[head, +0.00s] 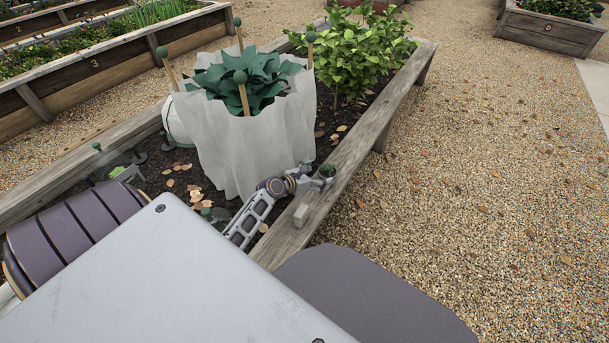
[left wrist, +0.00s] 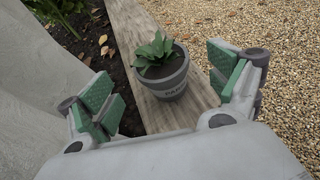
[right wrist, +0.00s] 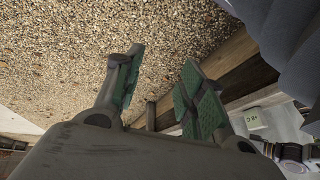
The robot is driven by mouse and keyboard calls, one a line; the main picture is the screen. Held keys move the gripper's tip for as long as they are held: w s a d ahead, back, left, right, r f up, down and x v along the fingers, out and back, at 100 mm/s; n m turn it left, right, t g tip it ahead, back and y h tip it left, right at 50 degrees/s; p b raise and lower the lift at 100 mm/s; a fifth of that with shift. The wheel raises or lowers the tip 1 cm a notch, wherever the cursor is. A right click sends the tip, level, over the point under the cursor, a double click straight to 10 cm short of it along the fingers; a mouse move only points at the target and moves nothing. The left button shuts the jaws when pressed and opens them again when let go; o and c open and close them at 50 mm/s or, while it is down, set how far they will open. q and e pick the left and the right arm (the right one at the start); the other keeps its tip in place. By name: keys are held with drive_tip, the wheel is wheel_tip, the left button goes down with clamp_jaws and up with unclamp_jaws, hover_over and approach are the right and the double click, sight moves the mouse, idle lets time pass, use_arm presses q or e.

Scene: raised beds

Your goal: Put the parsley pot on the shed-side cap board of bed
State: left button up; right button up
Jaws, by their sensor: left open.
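A small grey pot with a leafy green plant (left wrist: 163,72) stands upright on the bed's wooden cap board (left wrist: 130,30). In the head view the pot (head: 327,172) is on the right-hand cap board (head: 345,160). My left gripper (head: 309,177) is open beside the pot. In the left wrist view its green-padded fingers stand wide apart on either side of the pot, with gaps and no visible contact. My right gripper (right wrist: 163,62) is open and empty above gravel; it does not show in the head view.
A pale fabric cover (head: 230,145) around stakes and a dark-leaved plant stands in the bed, close left of my left arm. A leafy bush (head: 355,45) grows behind it. A small grey block (head: 300,215) lies on the cap board nearer me. Open gravel (head: 490,170) lies right.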

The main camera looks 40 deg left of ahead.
use_arm(q)
drive_tip(key=p+v, duration=0.2)
drive_tip(key=v, duration=0.5)
use_arm(e)
drive_tip(key=shift+g+h, duration=0.5)
drive_tip(key=shift+d+v, duration=0.2)
drive_tip(key=shift+v, duration=1.05)
drive_tip(key=shift+d+v, duration=0.2)
drive_tip(key=shift+v, duration=1.1)
drive_tip(key=shift+w+r, duration=0.1)
drive_tip(key=shift+w, duration=0.25)
